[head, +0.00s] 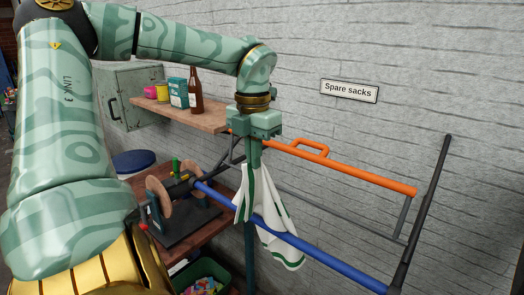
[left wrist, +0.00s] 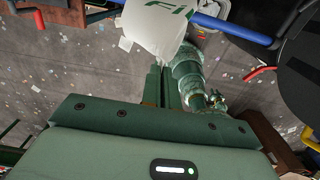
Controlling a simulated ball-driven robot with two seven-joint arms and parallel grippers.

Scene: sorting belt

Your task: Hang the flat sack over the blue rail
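The flat sack (head: 266,205) is white with green stripes. Its top is bunched at the fingertips of my left gripper (head: 254,160), above the blue rail (head: 325,256). The sack hangs in folds at the rail: a short left part lies in front of it, and a longer right part hangs behind and below it. In the left wrist view the sack (left wrist: 155,28) is just beyond the nearly closed fingers (left wrist: 161,88), beside the blue rail (left wrist: 232,29). My left gripper looks shut on the sack. My right gripper is not in view.
An orange rail (head: 355,175) runs behind and above the blue one, with a dark post (head: 428,205) at the right. A wooden shelf (head: 185,115) holds a bottle (head: 196,95) and boxes. A reel device (head: 180,215) stands on a bench left. A green bin (head: 205,275) is below.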

